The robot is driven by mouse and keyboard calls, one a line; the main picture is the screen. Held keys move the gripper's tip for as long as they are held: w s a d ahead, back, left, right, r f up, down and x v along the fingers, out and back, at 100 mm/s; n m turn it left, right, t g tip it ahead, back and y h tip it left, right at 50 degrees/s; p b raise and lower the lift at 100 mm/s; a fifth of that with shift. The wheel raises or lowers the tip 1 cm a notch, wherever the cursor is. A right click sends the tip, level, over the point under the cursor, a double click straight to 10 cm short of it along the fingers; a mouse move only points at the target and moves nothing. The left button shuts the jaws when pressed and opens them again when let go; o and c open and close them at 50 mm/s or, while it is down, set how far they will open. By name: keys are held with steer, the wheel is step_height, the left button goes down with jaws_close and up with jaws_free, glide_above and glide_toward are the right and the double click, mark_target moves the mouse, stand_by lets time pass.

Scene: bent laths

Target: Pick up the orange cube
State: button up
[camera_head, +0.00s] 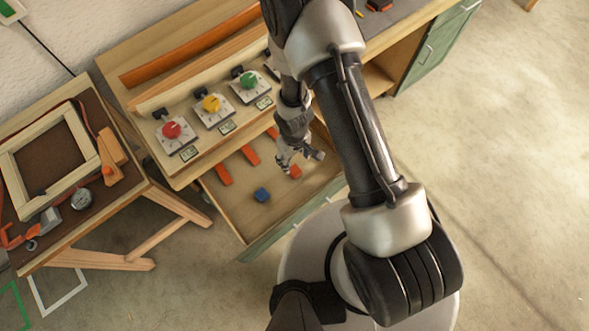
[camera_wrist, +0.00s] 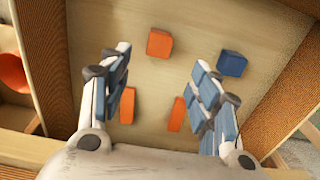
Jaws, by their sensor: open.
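The orange cube (camera_head: 295,171) lies on the floor of the open wooden drawer (camera_head: 300,196). In the wrist view the orange cube (camera_wrist: 159,43) is near the top, just ahead of the fingertips and roughly centred between them. My gripper (camera_head: 300,155) is over the drawer, close to the cube in the head view. The wrist view shows my gripper (camera_wrist: 162,75) with its fingers wide apart and nothing between them. It does not appear to touch the cube. A part of the gripper lies close by the cube in the head view.
A blue cube (camera_wrist: 232,63) lies right of the orange cube in the wrist view. Orange strips (camera_wrist: 127,107) lie in the drawer nearer my gripper. Drawer walls surround them. Above the drawer stand several coloured dials (camera_head: 211,103). A side table (camera_head: 125,193) stands left.

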mark_target(294, 170)
step_height(294, 170, down, 11)
steer(key=b, duration=0.9)
steer(key=shift+w+r, duration=0.1)
steer(key=shift+w, duration=0.05)
steer(key=shift+r, duration=0.1)
steer(key=shift+c, duration=0.2)
steer(key=c, duration=1.1)
steer(key=shift+r, duration=0.15)
